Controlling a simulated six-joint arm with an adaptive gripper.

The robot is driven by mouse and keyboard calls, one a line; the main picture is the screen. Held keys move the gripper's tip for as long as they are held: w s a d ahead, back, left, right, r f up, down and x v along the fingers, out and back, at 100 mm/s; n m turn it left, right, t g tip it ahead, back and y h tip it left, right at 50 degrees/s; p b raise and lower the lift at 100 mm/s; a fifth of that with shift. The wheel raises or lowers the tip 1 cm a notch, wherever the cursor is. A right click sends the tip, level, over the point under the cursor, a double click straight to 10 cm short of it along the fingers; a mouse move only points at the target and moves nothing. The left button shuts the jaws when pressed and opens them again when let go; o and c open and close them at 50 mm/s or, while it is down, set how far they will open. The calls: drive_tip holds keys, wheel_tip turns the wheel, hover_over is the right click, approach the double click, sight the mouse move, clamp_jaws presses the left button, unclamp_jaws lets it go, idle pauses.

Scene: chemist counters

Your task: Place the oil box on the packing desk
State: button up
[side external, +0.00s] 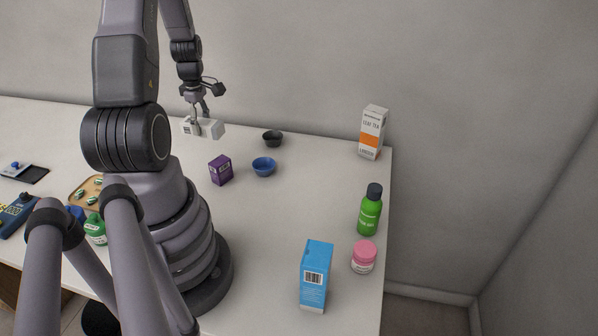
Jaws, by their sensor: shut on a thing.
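My gripper (203,118) points down over the back of the white table, behind the purple box. It is shut on a small white box (212,129) with dark marks on one side. The white box lies level, and I cannot tell if it touches the table. Its label is too small to read, so I cannot confirm that it is the oil box. A purple box (220,171) stands on the table in front of it. A blue box (314,278) with a barcode stands at the front right. No separate packing desk is identifiable.
The white table (290,215) has clear room in its middle. A black bowl (272,138) and a blue bowl (264,167) are right of my gripper. A tall tea box (372,132), a green bottle (369,212) and a pink jar (364,257) stand along the right edge.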

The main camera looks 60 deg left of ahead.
drive_tip(key=w+a+f, duration=0.5)
drive_tip(key=a, duration=0.3)
hover_over(220, 144)
drive_tip(key=f, duration=0.2)
drive_tip(key=d+f, duration=0.1)
drive_tip(key=shift+s+f, duration=0.3)
drive_tip(key=shift+f, duration=0.05)
drive_tip(key=f, duration=0.2)
drive_tip(key=a+f, duration=0.1)
drive_tip(key=shift+w+f, duration=0.1)
drive_tip(key=shift+w, duration=0.15)
drive_tip(key=shift+f, duration=0.3)
drive_tip(key=shift+f, duration=0.1)
drive_tip(key=shift+f, duration=0.15)
drive_tip(key=o, duration=1.2)
